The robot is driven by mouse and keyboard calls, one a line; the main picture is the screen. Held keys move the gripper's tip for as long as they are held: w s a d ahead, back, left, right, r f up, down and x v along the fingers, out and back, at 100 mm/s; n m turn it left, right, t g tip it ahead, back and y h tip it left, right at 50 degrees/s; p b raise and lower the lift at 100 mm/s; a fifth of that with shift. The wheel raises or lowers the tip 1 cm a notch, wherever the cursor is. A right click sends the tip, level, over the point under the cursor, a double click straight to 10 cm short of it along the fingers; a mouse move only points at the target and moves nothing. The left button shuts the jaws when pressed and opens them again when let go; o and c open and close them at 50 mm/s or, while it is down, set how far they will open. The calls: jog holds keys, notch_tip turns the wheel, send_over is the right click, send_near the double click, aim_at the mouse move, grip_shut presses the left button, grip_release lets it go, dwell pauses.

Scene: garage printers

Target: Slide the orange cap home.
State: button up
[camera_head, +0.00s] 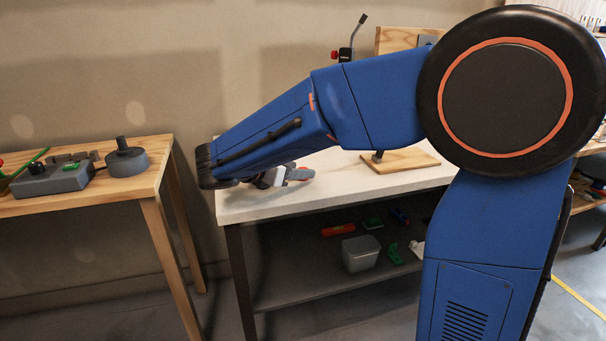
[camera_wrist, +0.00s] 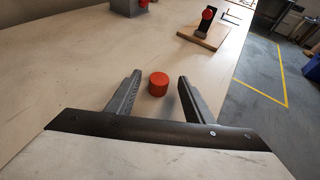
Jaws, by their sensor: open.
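The orange-red cap (camera_wrist: 158,84), a short round cylinder, stands on the pale bench top in the wrist view. My gripper (camera_wrist: 160,76) is open, with one finger to the left of the cap and one to the right. A gap shows on both sides, and the cap is not gripped. What the cap slides onto cannot be told.
A wooden board (camera_wrist: 203,37) with a dark stand and red knob lies farther along the bench (camera_wrist: 60,72). A grey block (camera_wrist: 128,7) stands at the back. A wooden table (camera_head: 90,200) with a grey device (camera_head: 52,180) is to the left. The bench around the cap is clear.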

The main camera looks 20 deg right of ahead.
jog(key=shift+x, duration=1.45)
jog(key=c, duration=1.1)
